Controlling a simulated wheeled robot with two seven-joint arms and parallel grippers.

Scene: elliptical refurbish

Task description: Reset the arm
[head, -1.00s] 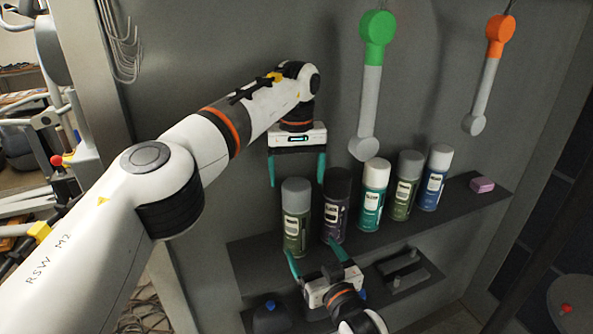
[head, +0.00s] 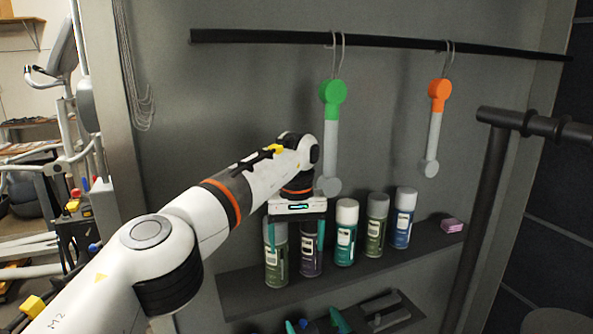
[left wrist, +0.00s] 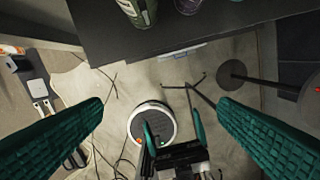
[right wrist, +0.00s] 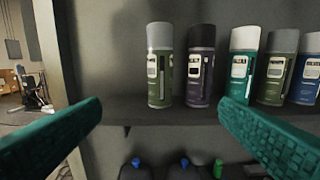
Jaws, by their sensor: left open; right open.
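My left gripper (head: 295,245) is open and empty. It points down in front of the shelf, overlapping the left cans in the head view. In the left wrist view its teal fingers (left wrist: 160,105) are spread wide above the floor. My right gripper (head: 315,324) shows only as teal fingertips at the bottom edge of the head view. It is open and empty; in the right wrist view its fingers (right wrist: 160,112) are apart in front of the shelf. The left wrist view also shows it from above (left wrist: 175,135). Whether either gripper touches a can is unclear; no can appears held.
Several spray cans, including a teal one (head: 346,235), stand upright on a dark shelf (head: 400,252). A pink block (head: 452,225) lies at its right. Green (head: 332,130) and orange (head: 437,120) tools hang from a rail (head: 390,45). Dark bottles (right wrist: 185,170) stand below.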

